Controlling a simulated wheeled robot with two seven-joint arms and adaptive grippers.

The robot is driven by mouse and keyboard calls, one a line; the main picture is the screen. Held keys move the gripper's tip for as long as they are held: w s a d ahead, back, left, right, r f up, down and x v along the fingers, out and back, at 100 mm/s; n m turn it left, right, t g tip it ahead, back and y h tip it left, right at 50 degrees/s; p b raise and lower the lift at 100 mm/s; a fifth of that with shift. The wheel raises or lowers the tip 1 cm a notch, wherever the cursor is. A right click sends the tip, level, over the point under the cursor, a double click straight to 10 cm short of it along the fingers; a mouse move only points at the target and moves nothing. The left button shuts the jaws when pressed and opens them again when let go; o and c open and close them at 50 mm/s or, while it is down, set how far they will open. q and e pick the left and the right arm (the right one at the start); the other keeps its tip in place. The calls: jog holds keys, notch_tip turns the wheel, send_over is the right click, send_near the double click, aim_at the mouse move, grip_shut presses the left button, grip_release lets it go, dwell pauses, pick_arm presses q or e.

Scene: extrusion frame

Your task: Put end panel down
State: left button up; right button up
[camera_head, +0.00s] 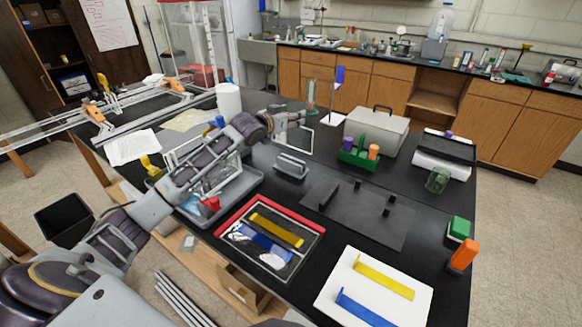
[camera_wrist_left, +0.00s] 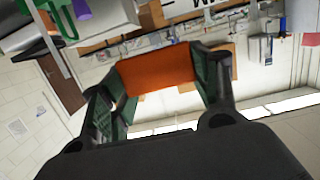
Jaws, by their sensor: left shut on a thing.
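My left gripper (camera_head: 300,118) is over the far middle of the black table, beyond the dark plate. In the left wrist view, its green-padded fingers (camera_wrist_left: 160,95) are shut on an orange piece (camera_wrist_left: 158,72) that spans the gap between them. I cannot tell if this piece is the end panel; its full shape is hidden. In the head view, a thin white-edged square (camera_head: 308,143) shows just below the gripper. I cannot tell whether it touches the gripper or the table. My right gripper is not in view.
A grey case (camera_head: 388,134) and a green holder (camera_head: 358,158) stand right of the gripper. A dark plate with posts (camera_head: 355,222), a red-rimmed tray (camera_head: 232,214) and a white mat (camera_head: 402,309) lie nearer. A grey tray (camera_head: 247,187) sits under my left arm.

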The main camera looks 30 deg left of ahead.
aim_at(291, 140)
pick_arm(q)
jog(key=shift+f, duration=2.5)
jog(key=shift+f, duration=2.6)
jog(key=o, duration=1.5)
jog(key=shift+c, duration=0.2)
jog(key=shift+s, duration=0.1)
jog(key=shift+s, duration=0.1)
